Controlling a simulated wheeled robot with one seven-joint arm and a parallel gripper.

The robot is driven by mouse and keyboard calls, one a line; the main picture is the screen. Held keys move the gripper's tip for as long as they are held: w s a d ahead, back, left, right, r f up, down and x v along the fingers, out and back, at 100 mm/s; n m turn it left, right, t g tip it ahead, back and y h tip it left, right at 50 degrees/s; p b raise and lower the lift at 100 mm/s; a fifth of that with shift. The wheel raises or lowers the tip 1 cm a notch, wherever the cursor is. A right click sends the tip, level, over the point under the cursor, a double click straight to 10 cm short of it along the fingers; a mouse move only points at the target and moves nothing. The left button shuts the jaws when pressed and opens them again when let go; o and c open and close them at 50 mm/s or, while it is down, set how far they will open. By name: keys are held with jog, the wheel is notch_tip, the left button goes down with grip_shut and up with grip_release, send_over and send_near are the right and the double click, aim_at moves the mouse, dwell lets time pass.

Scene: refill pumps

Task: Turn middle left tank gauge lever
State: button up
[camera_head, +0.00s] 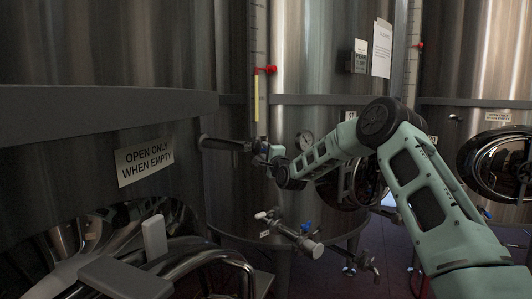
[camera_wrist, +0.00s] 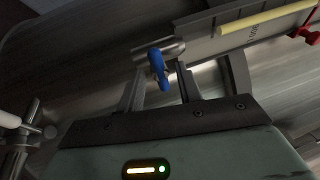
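The middle tank (camera_head: 310,60) has a vertical level gauge (camera_head: 257,100) with a yellow column and a red marker. In the wrist view, the blue gauge lever (camera_wrist: 158,68) sits on a metal valve fitting at the end of the gauge (camera_wrist: 260,25). My gripper (camera_wrist: 165,72) is open, with its fingers reaching toward the fitting and the blue lever between them. I cannot tell whether a finger touches the lever. In the head view, my gripper (camera_head: 266,155) is at the gauge's lower end, where the lever is hidden.
A dark tank with an "OPEN ONLY WHEN EMPTY" label (camera_head: 144,162) stands close on the left. A sampling valve with a blue handle (camera_head: 306,227) projects below my arm. A round hatch (camera_head: 500,165) is on the right tank.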

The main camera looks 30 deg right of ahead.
grip_shut()
jog(key=shift+f+b, duration=0.15)
jog(key=shift+b, duration=0.35)
jog(key=n+y+b, duration=0.3)
jog(key=n, duration=0.5)
jog(key=n+y+b, duration=0.3)
jog(key=n, duration=0.5)
jog(key=d+n+y+b, duration=0.1)
jog(key=n+y+b, duration=0.1)
jog(key=n, duration=0.6)
jog(key=shift+y+b, duration=0.4)
jog(key=shift+y, duration=0.4)
